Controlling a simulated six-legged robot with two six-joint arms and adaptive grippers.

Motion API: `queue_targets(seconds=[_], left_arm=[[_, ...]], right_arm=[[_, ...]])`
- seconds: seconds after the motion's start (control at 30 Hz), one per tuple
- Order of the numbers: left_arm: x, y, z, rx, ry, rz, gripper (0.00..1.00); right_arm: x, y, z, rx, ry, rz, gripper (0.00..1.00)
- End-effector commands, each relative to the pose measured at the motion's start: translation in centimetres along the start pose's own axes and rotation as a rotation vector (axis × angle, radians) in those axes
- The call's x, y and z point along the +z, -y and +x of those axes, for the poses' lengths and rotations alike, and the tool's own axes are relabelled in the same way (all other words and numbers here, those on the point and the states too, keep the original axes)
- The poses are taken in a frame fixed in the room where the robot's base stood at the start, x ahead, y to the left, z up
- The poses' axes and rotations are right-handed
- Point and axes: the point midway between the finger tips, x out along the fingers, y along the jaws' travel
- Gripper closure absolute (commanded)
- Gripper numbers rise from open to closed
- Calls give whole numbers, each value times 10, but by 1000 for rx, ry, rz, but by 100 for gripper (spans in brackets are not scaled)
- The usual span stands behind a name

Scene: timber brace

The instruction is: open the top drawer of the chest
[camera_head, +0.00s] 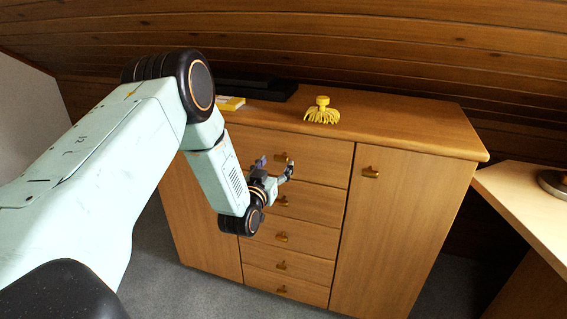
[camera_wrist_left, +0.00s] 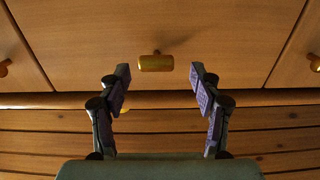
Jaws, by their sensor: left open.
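The wooden chest (camera_head: 400,220) has a column of several drawers between two doors. The top drawer (camera_head: 325,160) is shut, its front flush with the chest. Its small brass handle (camera_head: 281,157) shows just past my left gripper (camera_head: 276,168). In the left wrist view, which looks upside down, the handle (camera_wrist_left: 156,63) lies between the lines of my left gripper's two fingers (camera_wrist_left: 162,88), slightly left of centre. The fingers are apart and empty, with purple pads, and the handle appears beyond their tips. Contact is not visible. My right gripper is not in view.
A yellow brush-like object (camera_head: 322,112), a dark flat box (camera_head: 255,87) and a yellow item (camera_head: 230,103) lie on the chest top. A light desk (camera_head: 525,205) stands at the right. A plank wall (camera_head: 420,55) is behind. Grey floor (camera_head: 455,290) is clear in front.

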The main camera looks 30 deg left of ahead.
Motion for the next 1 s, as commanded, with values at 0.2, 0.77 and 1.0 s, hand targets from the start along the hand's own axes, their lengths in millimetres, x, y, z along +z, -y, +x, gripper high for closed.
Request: queue_targets(seconds=[0.2, 0.77, 1.0], left_arm=[[2, -2, 30, 3, -1, 1, 36], [1, -8, 40, 6, 3, -1, 45], [1, -8, 40, 6, 3, 0, 66]], right_arm=[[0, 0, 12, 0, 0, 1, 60], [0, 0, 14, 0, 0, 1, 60], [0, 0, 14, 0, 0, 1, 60]])
